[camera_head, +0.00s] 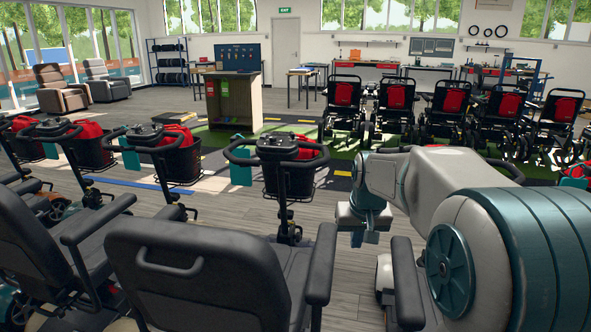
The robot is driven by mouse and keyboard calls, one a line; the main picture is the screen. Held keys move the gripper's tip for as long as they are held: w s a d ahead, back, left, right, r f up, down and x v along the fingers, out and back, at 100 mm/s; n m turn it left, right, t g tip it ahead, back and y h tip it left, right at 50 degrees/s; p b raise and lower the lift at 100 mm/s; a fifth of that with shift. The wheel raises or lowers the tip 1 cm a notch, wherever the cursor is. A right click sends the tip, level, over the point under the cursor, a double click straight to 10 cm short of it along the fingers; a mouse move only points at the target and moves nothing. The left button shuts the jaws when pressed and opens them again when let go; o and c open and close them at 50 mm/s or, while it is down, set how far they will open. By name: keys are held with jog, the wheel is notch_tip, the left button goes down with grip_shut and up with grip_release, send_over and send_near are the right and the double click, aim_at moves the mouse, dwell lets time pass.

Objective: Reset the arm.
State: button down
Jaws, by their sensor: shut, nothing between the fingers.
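My arm (445,190), white and teal, fills the right side of the head view. It reaches forward and bends down at the wrist. My gripper (371,238) is at its end, pointing down, small and partly hidden by my own wrist. It is shut and holds nothing. It hangs to the right of the nearest scooter's handlebar and basket, apart from them as far as I can see.
A black scooter seat (200,265) stands close in front, with an armrest (321,265) left of my gripper. Scooter baskets (290,178) with red items line the left. Wheelchairs (397,105) with red packs stand behind my arm. A counter (234,100) stands farther back.

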jog(key=s+a+r+p, duration=0.1)
jog(key=s+r+p, duration=0.3)
jog(key=s, duration=0.4)
jog(key=s+a+r+p, duration=0.1)
jog(key=s+r+p, duration=0.4)
jog(key=s+p, duration=0.2)
jog(key=s+a+r+p, duration=0.1)
jog(key=s+r+p, duration=0.3)
jog(key=s, duration=0.5)
jog(key=shift+s+r+n+g+p, duration=0.3)
jog(key=shift+g+p, duration=0.1)
jog(key=shift+p, duration=0.4)
jog(key=shift+a, duration=0.1)
